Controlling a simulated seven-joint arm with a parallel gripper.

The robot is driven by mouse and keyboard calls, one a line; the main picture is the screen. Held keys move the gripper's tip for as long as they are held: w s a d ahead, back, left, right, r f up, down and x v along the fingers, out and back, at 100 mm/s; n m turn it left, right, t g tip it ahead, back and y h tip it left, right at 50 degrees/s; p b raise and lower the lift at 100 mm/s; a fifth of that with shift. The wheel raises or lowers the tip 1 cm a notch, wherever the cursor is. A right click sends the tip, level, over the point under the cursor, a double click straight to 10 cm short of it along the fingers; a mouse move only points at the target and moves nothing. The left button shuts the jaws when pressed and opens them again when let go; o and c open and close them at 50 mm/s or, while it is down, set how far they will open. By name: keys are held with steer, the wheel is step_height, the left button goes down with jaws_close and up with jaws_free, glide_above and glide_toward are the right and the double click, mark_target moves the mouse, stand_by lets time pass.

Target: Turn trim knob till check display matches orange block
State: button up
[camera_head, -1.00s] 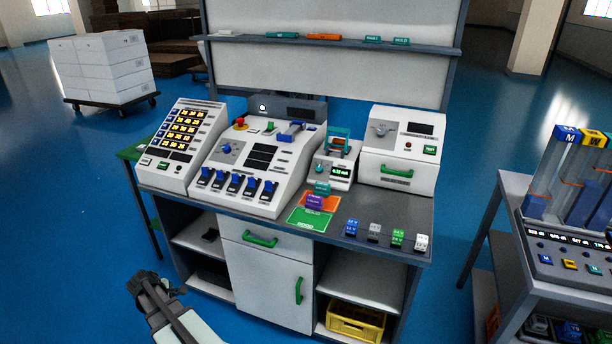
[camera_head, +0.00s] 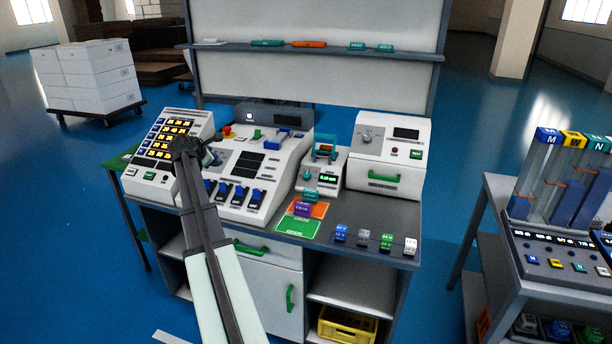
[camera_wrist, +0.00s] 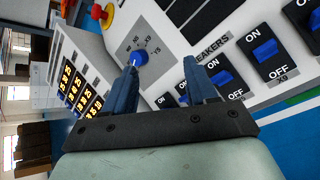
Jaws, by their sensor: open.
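My gripper (camera_head: 207,150) is over the left part of the sloped centre console (camera_head: 270,190). In the wrist view my gripper (camera_wrist: 160,66) is open and empty, its two dark blue fingers pointing at the panel. A blue knob (camera_wrist: 140,58) on a grey dial plate lies just beyond the fingertips, nearer the left finger; contact cannot be told. A small tester (camera_head: 322,177) with a teal knob (camera_head: 308,175) and a lit green display (camera_head: 328,178) stands right of the console. An orange block (camera_head: 309,44) lies on the shelf. I cannot read which knob is labelled trim.
Blue breaker switches (camera_wrist: 222,77) line the console beside my right finger. A red button (camera_wrist: 97,12) stands near the dial. A lit panel (camera_head: 165,145) is at left. A purple block (camera_head: 302,209) is on the orange mat. Small blocks (camera_head: 386,242) stand at the bench's front right.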

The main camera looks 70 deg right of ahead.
steer(key=s+d+m, duration=0.2)
steer(key=s+d, duration=0.5)
steer(key=s, duration=0.4)
steer(key=m+t+y, duration=0.1)
steer(key=m+y, duration=0.2)
steer(key=m, duration=0.2)
glide_toward(306, 175)
steer(key=x, duration=0.8)
steer(key=shift+d+f, duration=0.25)
steer(key=shift+d, duration=0.05)
steer(key=c, duration=1)
